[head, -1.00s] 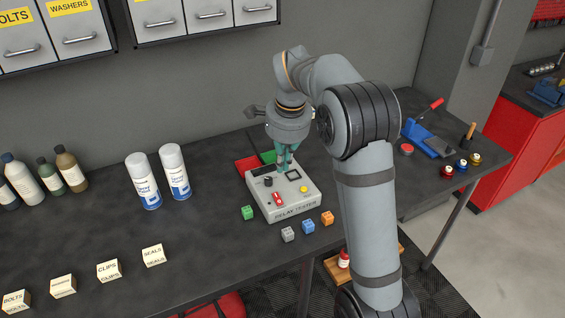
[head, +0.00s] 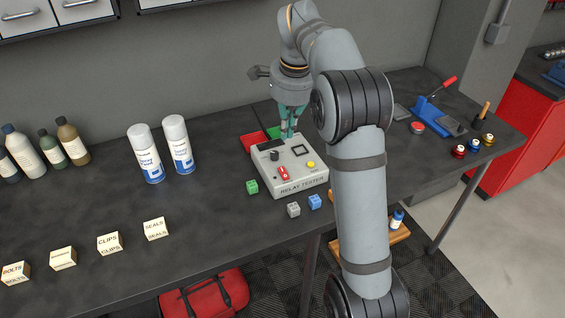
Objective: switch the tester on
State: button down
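The relay tester (head: 305,185) is a pale grey box on the dark bench, with its name on the front edge. Its top carries a red switch (head: 284,174) near the front, a black knob (head: 274,155), a dark square window (head: 301,150) and a yellow button (head: 310,165). The switch's exact position is too small to read. My gripper (head: 287,135) points down with teal fingers at the tester's back edge, behind the knob and window and apart from the red switch. The fingers look close together, but the gap between them cannot be made out.
Green (head: 252,187), grey (head: 293,210) and blue (head: 315,202) cubes lie before the tester. Red (head: 253,141) and green patches lie behind it. Two spray cans (head: 146,155) stand left. My arm covers the bench just right of the tester.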

jog(key=shift+d+f, duration=0.1)
send_near(282, 169)
jog(key=f, duration=0.4)
jog(key=w+f, duration=0.1)
jog(key=f, duration=0.1)
jog(key=shift+a+f, duration=0.35)
jog(key=shift+a, duration=0.05)
jog(key=shift+w, duration=0.1)
